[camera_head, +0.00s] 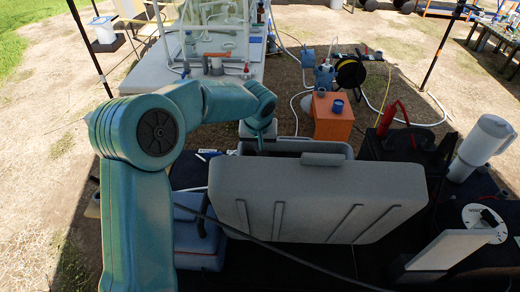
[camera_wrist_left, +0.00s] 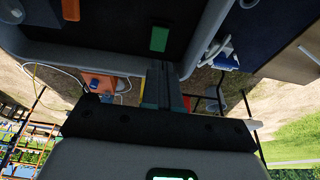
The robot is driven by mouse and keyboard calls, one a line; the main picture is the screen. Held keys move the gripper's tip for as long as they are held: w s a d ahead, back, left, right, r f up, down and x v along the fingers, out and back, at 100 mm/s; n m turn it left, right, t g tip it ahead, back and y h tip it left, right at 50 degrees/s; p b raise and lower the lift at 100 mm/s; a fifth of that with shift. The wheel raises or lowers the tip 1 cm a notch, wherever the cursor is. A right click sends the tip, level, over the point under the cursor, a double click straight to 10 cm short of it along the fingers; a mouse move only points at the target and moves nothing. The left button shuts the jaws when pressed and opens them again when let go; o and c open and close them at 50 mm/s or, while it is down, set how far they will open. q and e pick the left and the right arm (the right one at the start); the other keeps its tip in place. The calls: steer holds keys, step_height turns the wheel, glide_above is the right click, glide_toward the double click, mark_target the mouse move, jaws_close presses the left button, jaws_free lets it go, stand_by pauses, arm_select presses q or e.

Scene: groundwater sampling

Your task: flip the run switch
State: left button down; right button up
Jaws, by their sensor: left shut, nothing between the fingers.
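My left arm comes in from the left, and its gripper (camera_head: 259,138) points down at the far edge of a large grey case (camera_head: 330,148). The raised grey lid (camera_head: 310,200) hides most of the case's inside in the head view. In the left wrist view the shut fingers (camera_wrist_left: 162,82) are empty and reach to the rim of a dark panel. I cannot tell which part is the run switch. My right gripper is not in view.
A white cylinder (camera_head: 481,147) stands at the right. A blue-grey cooler (camera_head: 198,232) is near my left arm.

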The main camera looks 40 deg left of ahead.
arm_select(q)
steer(key=shift+s+d+r, duration=0.25)
steer(key=shift+s+r, duration=0.2)
steer(key=shift+r, duration=0.35)
steer(key=shift+s+d+r, duration=0.25)
steer(key=shift+s+r, duration=0.2)
steer(key=shift+r, duration=0.35)
